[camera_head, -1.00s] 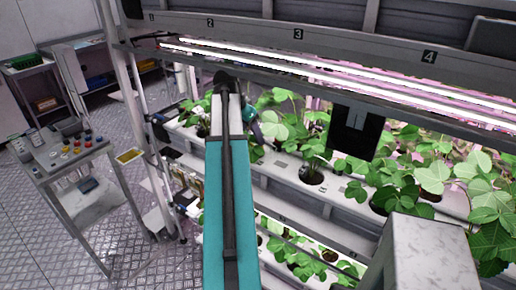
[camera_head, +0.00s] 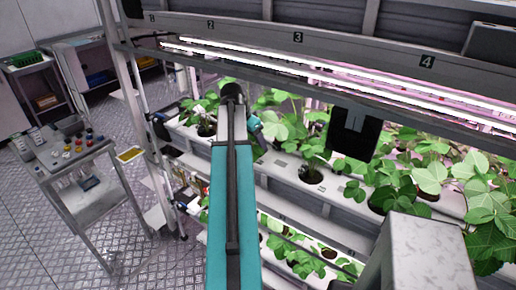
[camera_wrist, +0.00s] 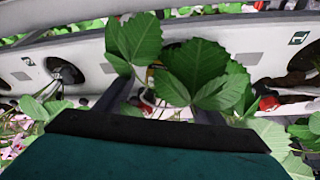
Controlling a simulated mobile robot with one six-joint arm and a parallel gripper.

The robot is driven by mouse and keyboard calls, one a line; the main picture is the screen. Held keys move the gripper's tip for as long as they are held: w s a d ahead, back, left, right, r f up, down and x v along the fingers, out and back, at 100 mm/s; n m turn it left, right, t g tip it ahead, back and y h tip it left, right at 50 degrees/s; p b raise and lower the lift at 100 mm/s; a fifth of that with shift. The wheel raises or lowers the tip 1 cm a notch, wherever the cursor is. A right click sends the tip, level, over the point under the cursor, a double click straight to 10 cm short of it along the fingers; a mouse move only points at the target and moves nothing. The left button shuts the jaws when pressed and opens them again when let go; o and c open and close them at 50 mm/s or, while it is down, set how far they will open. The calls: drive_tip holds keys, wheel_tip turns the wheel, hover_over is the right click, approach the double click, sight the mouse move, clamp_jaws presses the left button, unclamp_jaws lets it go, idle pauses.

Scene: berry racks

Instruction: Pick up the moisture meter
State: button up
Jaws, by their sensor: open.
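I cannot make out a moisture meter for sure in either view. In the wrist view my gripper (camera_wrist: 166,100) is open, with its dark fingers reaching in among strawberry leaves (camera_wrist: 190,68). The leaves cover much of the space between and beyond the fingers, so what is behind them is mostly hidden. Small red spots, perhaps berries, show beside the leaves. In the head view my arm reaches into the rack, and the fingers are hidden there by the arm and plants.
A white planting gutter (camera_wrist: 225,58) with round holes crosses the wrist view. In the head view, plants (camera_head: 400,185) fill the rack tiers under bright light tubes. A dark panel (camera_head: 353,131) hangs in front. A cart (camera_head: 70,150) with small items stands left on open floor.

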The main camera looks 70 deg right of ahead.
drive_tip(key=c, duration=1.3)
drive_tip(key=shift+r, duration=0.2)
drive_tip(key=shift+d+r+b, duration=0.1)
drive_tip(key=shift+r+b, duration=1.25)
drive_tip(key=shift+r, duration=1.9)
drive_tip(key=w+a+b, duration=0.1)
drive_tip(key=w+a, duration=0.2)
drive_tip(key=a, duration=0.2)
drive_tip(key=w+a+b, duration=0.2)
drive_tip(key=w+a, duration=0.1)
drive_tip(key=a, duration=0.2)
drive_tip(key=w+a+b, duration=0.2)
drive_tip(key=w+a, duration=0.1)
drive_tip(key=a, duration=0.2)
drive_tip(key=shift+a+r, duration=0.1)
drive_tip(key=shift+a, duration=0.3)
